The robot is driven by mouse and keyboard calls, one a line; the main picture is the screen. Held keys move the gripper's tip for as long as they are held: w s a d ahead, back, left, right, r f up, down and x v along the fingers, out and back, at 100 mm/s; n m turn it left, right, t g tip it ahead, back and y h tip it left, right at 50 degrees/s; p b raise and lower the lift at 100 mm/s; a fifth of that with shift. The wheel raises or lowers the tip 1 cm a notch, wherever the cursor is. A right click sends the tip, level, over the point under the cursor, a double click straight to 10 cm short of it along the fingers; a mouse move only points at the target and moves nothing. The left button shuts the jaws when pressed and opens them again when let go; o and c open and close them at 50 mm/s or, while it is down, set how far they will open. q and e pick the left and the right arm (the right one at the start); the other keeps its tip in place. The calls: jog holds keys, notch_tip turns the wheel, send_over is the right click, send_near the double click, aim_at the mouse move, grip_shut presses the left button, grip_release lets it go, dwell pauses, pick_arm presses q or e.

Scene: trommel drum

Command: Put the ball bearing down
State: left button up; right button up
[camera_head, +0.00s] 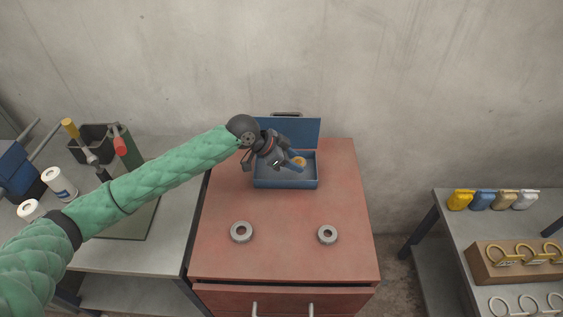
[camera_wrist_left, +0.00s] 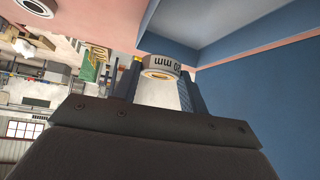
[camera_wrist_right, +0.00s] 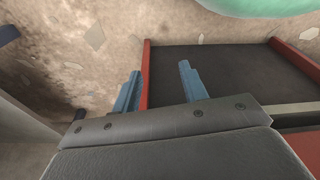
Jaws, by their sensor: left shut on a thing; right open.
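My left gripper (camera_head: 292,162) reaches from the left over the open blue box (camera_head: 285,184) on the red cabinet. It is shut on a ball bearing (camera_head: 299,161), which looks golden in the head view. In the left wrist view the bearing (camera_wrist_left: 160,68) is a pale ring with dark lettering and a brass-coloured inside, between the blue fingers. I cannot tell whether it touches the box. Two grey bearings, a left one (camera_head: 241,232) and a right one (camera_head: 327,235), lie on the cabinet top. My right gripper (camera_wrist_right: 160,88) is open and empty, beside a dark surface with red edges.
The box's lid (camera_head: 300,130) stands open at the back, near the wall. The red cabinet top (camera_head: 285,258) is clear around the grey bearings. A left bench (camera_head: 180,225) holds tools and white rolls. A right table (camera_head: 450,226) holds coloured items and a wooden block with rings.

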aim_at(281, 173)
pick_arm(q)
jog(key=w+a+f+p, duration=0.1)
jog(key=w+a+f, duration=0.2)
jog(key=shift+w+a+p, duration=0.25)
jog(key=shift+a+p, duration=0.05)
jog(key=shift+p, duration=0.1)
jog(key=shift+f+p, duration=0.4)
jog(key=shift+f, duration=0.2)
notch_tip(281, 173, down, 2)
jog(key=shift+f+p, duration=0.2)
jog(key=shift+p, duration=0.5)
jog(key=shift+f, duration=0.3)
pick_arm(e)
jog(key=s+d+f, duration=0.3)
jog(key=s+f, duration=0.3)
jog(key=shift+s+d, duration=0.15)
jog(key=shift+s, duration=0.25)
jog(key=shift+w, duration=0.1)
pick_arm(q)
jog(key=shift+f, duration=0.1)
pick_arm(e)
jog(key=shift+w, duration=0.1)
pick_arm(q)
jog(key=o, duration=1.1)
pick_arm(e)
jog(key=shift+w+r, duration=0.15)
jog(key=shift+w, duration=0.1)
